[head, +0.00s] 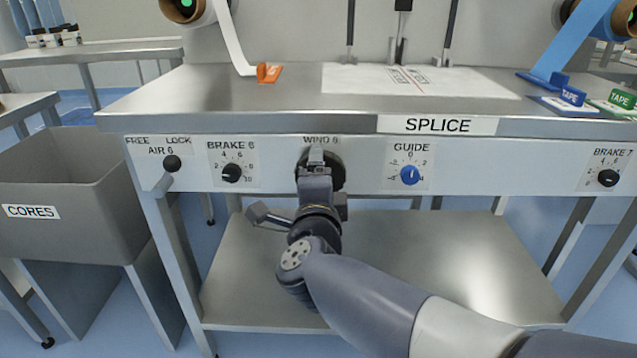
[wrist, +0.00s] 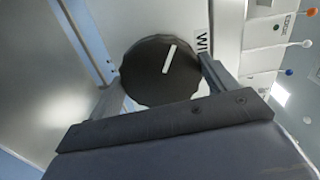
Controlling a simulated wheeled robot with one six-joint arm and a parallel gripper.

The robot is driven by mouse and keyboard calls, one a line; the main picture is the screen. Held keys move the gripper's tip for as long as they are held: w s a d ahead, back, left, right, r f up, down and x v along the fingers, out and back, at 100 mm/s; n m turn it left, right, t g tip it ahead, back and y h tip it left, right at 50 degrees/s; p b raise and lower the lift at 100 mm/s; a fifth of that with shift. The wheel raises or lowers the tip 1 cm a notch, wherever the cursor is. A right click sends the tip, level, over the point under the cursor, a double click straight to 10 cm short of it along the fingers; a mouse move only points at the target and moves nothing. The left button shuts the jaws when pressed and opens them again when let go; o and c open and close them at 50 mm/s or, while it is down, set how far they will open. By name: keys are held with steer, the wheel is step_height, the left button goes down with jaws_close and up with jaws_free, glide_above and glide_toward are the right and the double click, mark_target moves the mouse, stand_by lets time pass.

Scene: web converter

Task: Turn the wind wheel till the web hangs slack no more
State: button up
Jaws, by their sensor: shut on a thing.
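The wind wheel (head: 339,168) is a dark round knob under the WIND 6 label on the bench's front panel. My gripper (head: 316,158) covers much of it in the head view. In the wrist view the wheel (wrist: 152,82) shows a ribbed rim and a white pointer line, tilted a little right of upright in that picture. My gripper (wrist: 160,88) is shut on the wheel, one finger at each side. A white web (head: 232,38) runs down from a roll (head: 187,8) at the upper left and bends onto the bench top by an orange piece (head: 268,73).
The AIR 6 lever (head: 172,163) and BRAKE 6 knob (head: 231,173) are left of the wheel. The blue GUIDE knob (head: 410,175) and BRAKE 7 knob (head: 607,178) are right. A grey CORES bin (head: 70,190) stands at the left. A lower shelf (head: 450,260) lies beneath.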

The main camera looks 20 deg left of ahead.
stand_by(0.4)
steer(key=o, duration=0.9)
steer(key=shift+o, duration=0.2)
steer(key=p+v, duration=0.3)
steer(key=v, duration=0.8)
steer(key=shift+w, duration=0.1)
